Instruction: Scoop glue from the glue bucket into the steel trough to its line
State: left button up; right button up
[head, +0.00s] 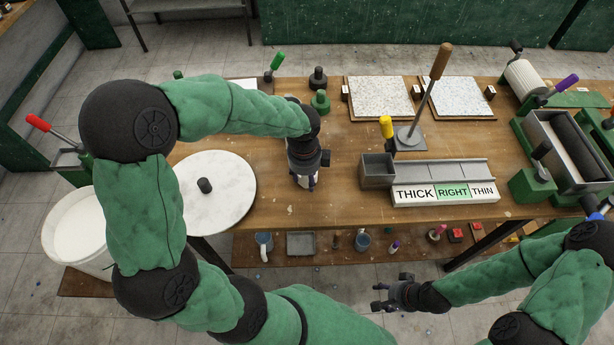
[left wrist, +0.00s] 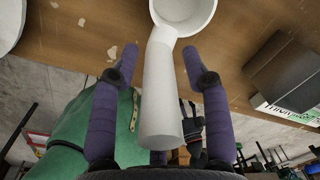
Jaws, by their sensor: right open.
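The white bucket (head: 75,228) stands at the far left, with white material inside. My left gripper (head: 305,182) points down over the mid table. In the left wrist view, its purple fingers (left wrist: 160,52) stand apart on both sides of a white scoop's handle (left wrist: 162,95), with small gaps. The scoop's round bowl is at that view's top edge; in the head view my gripper mostly hides the scoop. A grey metal trough (head: 450,171) with a square box end lies right of it, behind a THICK/RIGHT/THIN sign. My right gripper (head: 394,292) is open and empty, before the table.
A round white disc (head: 225,185) with a dark knob is at the left. Another grey trough (head: 548,140) with a black roller stands at the right; I cannot tell which trough is meant. A brown-handled tool (head: 430,85) stands upright behind the sign. Speckled panels (head: 379,97) lie at the back.

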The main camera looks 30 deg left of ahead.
pick_arm(q)
grip_shut()
jog(key=shift+r, duration=0.1)
